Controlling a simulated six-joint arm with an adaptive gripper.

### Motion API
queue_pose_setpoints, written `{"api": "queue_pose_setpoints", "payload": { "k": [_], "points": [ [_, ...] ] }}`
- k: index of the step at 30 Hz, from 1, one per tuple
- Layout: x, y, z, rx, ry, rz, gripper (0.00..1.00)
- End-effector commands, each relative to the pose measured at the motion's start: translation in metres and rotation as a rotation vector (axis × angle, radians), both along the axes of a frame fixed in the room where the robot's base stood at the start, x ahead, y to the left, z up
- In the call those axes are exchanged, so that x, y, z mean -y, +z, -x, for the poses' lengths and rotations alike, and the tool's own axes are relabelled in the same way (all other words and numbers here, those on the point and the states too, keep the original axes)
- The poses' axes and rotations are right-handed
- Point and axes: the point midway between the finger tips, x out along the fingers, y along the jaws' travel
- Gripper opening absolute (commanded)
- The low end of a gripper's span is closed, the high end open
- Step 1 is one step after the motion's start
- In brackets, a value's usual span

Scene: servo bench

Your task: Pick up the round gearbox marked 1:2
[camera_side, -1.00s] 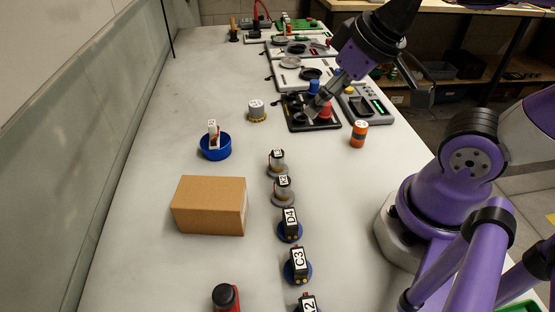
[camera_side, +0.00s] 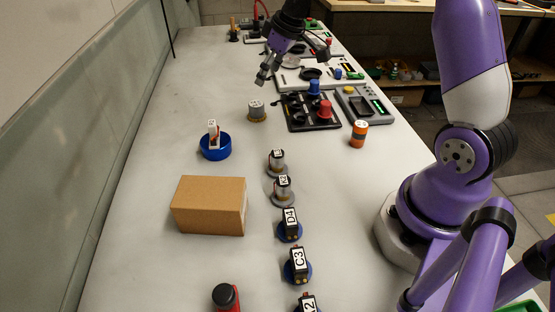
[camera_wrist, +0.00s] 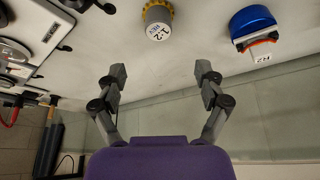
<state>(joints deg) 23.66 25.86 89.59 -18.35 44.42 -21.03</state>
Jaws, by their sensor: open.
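The round gearbox (camera_side: 256,111) is a short grey cylinder with a yellow toothed ring at its base. It stands upright on the table, left of the black tray. In the wrist view the gearbox (camera_wrist: 158,20) shows a white top label reading 1:2, near the top edge. My gripper (camera_side: 263,78) is above the table, higher than the gearbox and slightly to its right in the side view. In the wrist view my gripper (camera_wrist: 160,74) has its two fingers wide apart with nothing between them; the gearbox lies beyond the fingertips.
A blue bowl (camera_side: 216,154) holds a white and orange part. A black tray (camera_side: 296,124) carries a blue and a red knob-like piece. An orange cylinder (camera_side: 359,134) stands to the right. A cardboard box (camera_side: 209,206) and several labelled motors stand nearer. Table around the gearbox is clear.

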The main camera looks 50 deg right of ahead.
Motion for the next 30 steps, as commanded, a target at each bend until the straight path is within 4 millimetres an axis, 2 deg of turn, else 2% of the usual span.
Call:
{"api": "queue_pose_setpoints", "payload": {
  "k": [9, 14, 22, 30],
  "points": [
    [0.000, -0.044, -0.019, -0.004, 0.007, -0.004, 0.82],
    [-0.001, -0.057, -0.023, -0.003, 0.006, -0.003, 0.82],
    [-0.006, -0.095, -0.036, -0.005, 0.006, -0.004, 0.82],
    [-0.006, -0.102, -0.040, -0.002, 0.004, -0.002, 0.82]
  ]
}}
